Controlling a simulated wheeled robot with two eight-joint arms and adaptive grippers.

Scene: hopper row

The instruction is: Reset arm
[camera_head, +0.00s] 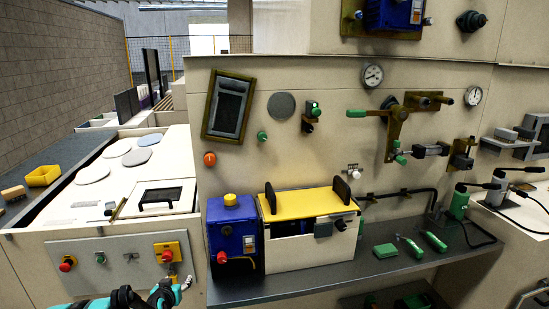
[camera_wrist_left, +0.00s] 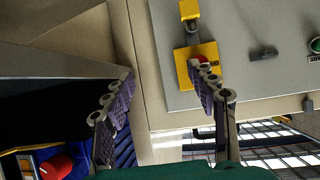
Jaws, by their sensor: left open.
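My left gripper (camera_head: 181,288) shows at the bottom edge of the head view, with teal and dark parts, just below the yellow switch box (camera_head: 165,249) with its red button. In the left wrist view, my left gripper (camera_wrist_left: 163,80) has its two ribbed fingers wide apart with nothing between them. The right finger overlaps the yellow box (camera_wrist_left: 187,68) and partly hides its red button. I cannot tell whether it touches. My right gripper is in neither view.
A grey control panel (camera_head: 125,262) lies behind the gripper. A blue box (camera_head: 232,240) and a white bin with a yellow lid (camera_head: 303,202) stand on the dark shelf (camera_head: 290,286) to the right. Green tools (camera_head: 410,246) lie on the shelf's right part.

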